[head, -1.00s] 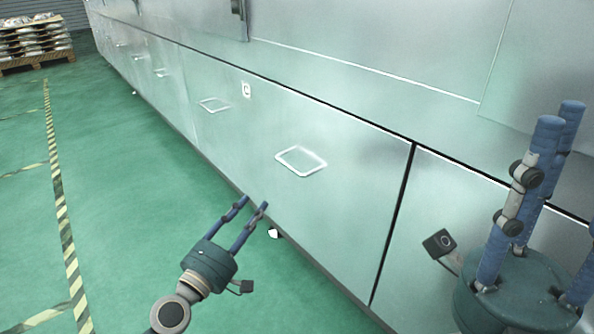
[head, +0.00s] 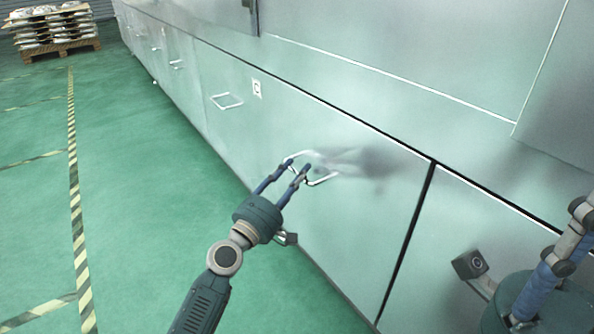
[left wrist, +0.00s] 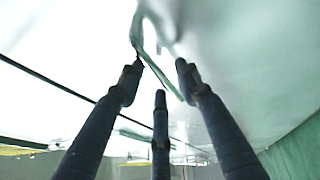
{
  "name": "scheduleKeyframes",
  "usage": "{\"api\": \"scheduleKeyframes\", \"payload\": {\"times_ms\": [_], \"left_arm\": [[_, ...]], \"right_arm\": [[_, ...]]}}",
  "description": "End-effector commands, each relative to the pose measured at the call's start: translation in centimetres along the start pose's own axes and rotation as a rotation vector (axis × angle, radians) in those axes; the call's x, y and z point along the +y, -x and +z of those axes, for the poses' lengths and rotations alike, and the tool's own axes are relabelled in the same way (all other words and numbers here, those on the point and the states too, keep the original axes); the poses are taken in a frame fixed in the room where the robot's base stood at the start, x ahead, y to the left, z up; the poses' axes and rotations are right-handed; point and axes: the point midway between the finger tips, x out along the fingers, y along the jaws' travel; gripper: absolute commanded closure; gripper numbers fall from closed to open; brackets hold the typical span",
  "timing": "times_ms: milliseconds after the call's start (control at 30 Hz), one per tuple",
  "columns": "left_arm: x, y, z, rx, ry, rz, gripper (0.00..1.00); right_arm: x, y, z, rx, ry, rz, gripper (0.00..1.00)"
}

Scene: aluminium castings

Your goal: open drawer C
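Drawer C (head: 235,135) is a pale metallic front in the long cabinet, flush with its neighbours, with a C label (head: 257,88) near its top. It carries two white bar handles, a far one (head: 226,101) and a near one (head: 322,182). My left gripper (head: 297,163) is at the near handle, its fingers apart and overlapping the handle's left end. In the left wrist view this handle (left wrist: 163,68) runs between the spread fingertips; contact is unclear. My right gripper (head: 550,272) is at the right edge, empty, its fingertips cut off.
The cabinet's other fronts (head: 165,60) continue to the far left, with more handles. Another front (head: 455,225) adjoins on the right, past a dark seam. Green floor (head: 140,160) with striped tape (head: 76,215) is clear on the left. A loaded pallet (head: 58,45) stands far back.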

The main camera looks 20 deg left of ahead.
Motion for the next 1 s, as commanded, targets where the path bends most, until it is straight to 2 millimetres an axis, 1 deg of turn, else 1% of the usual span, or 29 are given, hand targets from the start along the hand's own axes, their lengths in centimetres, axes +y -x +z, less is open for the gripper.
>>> {"api": "scheduleKeyframes", "payload": {"times_ms": [33, 133, 400, 433, 500, 567, 600, 867, 1000], "left_arm": [[-0.02, -0.48, 0.0, 0.0, 0.001, 0.0, 0.66], [0.02, -0.96, 0.03, 0.0, 0.0, 0.0, 0.66], [-0.03, -1.06, 0.04, 0.0, 0.0, -0.001, 0.66], [-0.03, -1.06, 0.03, 0.0, 0.0, -0.001, 0.7], [-0.03, -1.05, 0.03, 0.0, 0.0, -0.001, 0.84], [-0.03, -1.05, 0.03, 0.0, 0.0, -0.001, 0.96], [-0.03, -1.05, 0.03, 0.0, 0.0, -0.001, 1.0], [-0.07, -1.04, -0.01, -0.001, 0.0, -0.001, 1.0], [-0.21, -1.11, -0.41, -0.001, -0.001, -0.003, 1.0]], "right_arm": [[-0.01, 0.01, 0.01, 0.0, 0.0, 0.0, 0.65], [-0.01, 0.02, 0.03, 0.0, 0.0, 0.0, 0.65], [-0.01, 0.03, 0.05, -0.001, 0.0, 0.0, 0.65], [-0.01, 0.03, 0.05, -0.001, 0.0, 0.0, 0.65], [-0.01, 0.03, 0.06, -0.001, 0.0, 0.0, 0.65], [-0.01, 0.03, 0.07, -0.002, 0.0, 0.0, 0.65], [-0.01, 0.02, 0.07, -0.002, 0.0, 0.0, 0.65], [-0.01, 0.06, 0.09, -0.002, 0.0, 0.0, 0.65], [-0.02, 0.21, 0.2, -0.003, 0.0, -0.001, 0.65]]}}
